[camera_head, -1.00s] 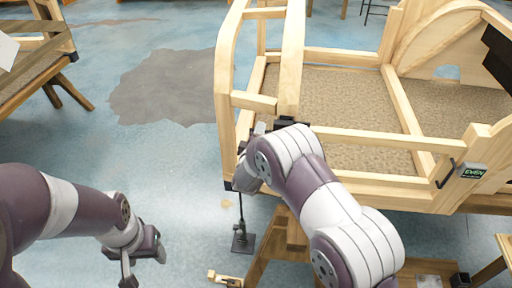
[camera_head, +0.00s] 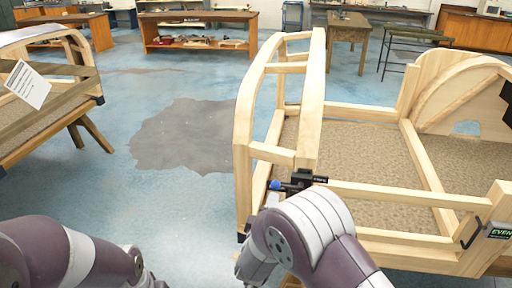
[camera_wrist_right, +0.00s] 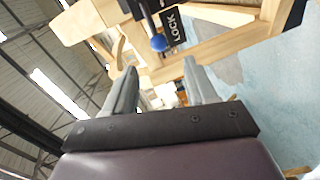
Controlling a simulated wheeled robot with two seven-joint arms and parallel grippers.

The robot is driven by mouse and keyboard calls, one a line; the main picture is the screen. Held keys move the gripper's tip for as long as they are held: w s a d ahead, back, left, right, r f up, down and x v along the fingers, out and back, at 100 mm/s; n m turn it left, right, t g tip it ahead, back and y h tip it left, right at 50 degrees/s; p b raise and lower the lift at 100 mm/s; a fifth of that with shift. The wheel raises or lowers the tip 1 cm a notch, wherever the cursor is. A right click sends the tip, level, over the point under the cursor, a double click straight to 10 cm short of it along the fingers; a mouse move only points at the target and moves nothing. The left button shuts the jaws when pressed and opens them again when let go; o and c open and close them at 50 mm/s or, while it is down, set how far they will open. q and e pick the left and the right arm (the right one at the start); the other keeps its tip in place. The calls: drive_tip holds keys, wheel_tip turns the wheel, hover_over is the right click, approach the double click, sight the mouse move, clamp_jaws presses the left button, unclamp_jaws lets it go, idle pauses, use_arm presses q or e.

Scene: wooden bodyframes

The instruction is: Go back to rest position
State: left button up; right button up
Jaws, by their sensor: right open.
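The wooden bodyframe (camera_head: 440,190) stands at the right in the head view. A black latch (camera_head: 305,180) with a blue ball-ended lever (camera_head: 275,185) sits at its near left corner. In the right wrist view, the blue ball (camera_wrist_right: 158,42) and a black plate marked LOCK (camera_wrist_right: 173,27) lie just beyond my right gripper (camera_wrist_right: 160,70). That gripper is open, with nothing between its fingers. Its jaws are hidden behind my wrist in the head view. My left arm comes in at the lower left; its gripper is mostly cut off by the bottom edge, with only a bit showing (camera_head: 150,281).
Another wooden frame (camera_head: 50,85) with a white paper stands at the left. Workbenches (camera_head: 200,35) line the back. Blue floor with a grey patch (camera_head: 185,135) lies open between the two frames. A green EVEN sign (camera_head: 499,231) hangs at the right.

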drive_tip(key=s+a+f+m+g+y, duration=0.4)
drive_tip(key=s+f+m+g+y, duration=0.25)
drive_tip(key=s+f+g, duration=0.4)
drive_tip(key=s+d+r+m+g+h, duration=0.1)
drive_tip(key=s+d+r+m, duration=0.2)
drive_tip(key=s+d, duration=0.4)
drive_tip(key=s+d+r+m+g+h, duration=0.1)
drive_tip(key=s+d+r+m+g, duration=0.1)
drive_tip(key=s+d+r, duration=0.3)
drive_tip(key=shift+s+d+r+m, duration=0.25)
drive_tip(key=shift+s+d+m, duration=0.2)
drive_tip(key=shift+s+d, duration=0.75)
drive_tip(key=shift+a, duration=0.1)
